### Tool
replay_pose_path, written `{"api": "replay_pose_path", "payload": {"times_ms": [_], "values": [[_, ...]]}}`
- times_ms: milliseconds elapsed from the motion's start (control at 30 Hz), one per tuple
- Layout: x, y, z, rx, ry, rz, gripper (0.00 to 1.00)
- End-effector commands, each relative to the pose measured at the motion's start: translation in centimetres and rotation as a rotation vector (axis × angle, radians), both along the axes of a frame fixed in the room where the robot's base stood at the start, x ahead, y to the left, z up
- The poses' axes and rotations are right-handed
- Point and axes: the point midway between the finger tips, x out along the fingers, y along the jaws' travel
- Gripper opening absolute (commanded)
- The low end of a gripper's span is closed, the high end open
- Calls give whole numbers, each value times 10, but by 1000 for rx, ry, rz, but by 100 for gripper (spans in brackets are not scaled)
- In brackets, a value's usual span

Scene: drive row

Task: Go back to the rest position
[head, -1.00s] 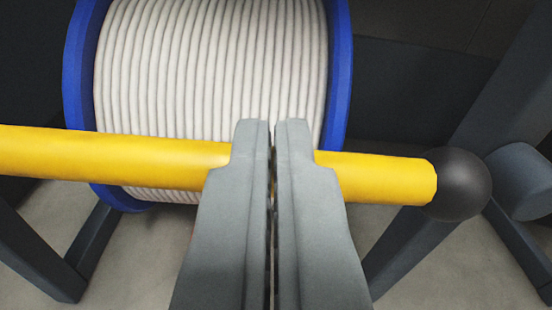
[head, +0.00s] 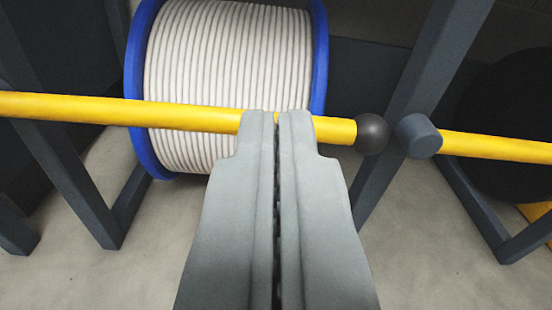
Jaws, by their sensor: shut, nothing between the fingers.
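My gripper (head: 277,118) is shut and empty in the head view, its two grey fingers pressed together and pointing away from me. Its fingertips overlap a yellow bar (head: 185,115) in the picture; I cannot tell the gap between them. The bar runs across the view and ends in a black ball (head: 372,134) to the right of the fingers. The fingers hide a short part of the bar and the lower right of a cable drum.
The drum with white cable (head: 225,65) and blue flanges (head: 319,60) stands behind the bar. Dark posts (head: 420,85) stand to the right. A second yellow bar (head: 495,146) with a grey end cap (head: 418,136) lies at right, before a dark round shape (head: 510,110). Pale floor (head: 170,235) shows below.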

Motion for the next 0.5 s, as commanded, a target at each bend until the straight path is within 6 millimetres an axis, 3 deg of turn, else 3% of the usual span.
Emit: {"api": "replay_pose_path", "payload": {"times_ms": [167, 367, 500], "values": [[-15, -1, 1, 0, -1, 0, 0], [-17, 0, 5, -3, -1, 0, 0], [-5, 4, 32, -22, 2, -4, 0]]}}
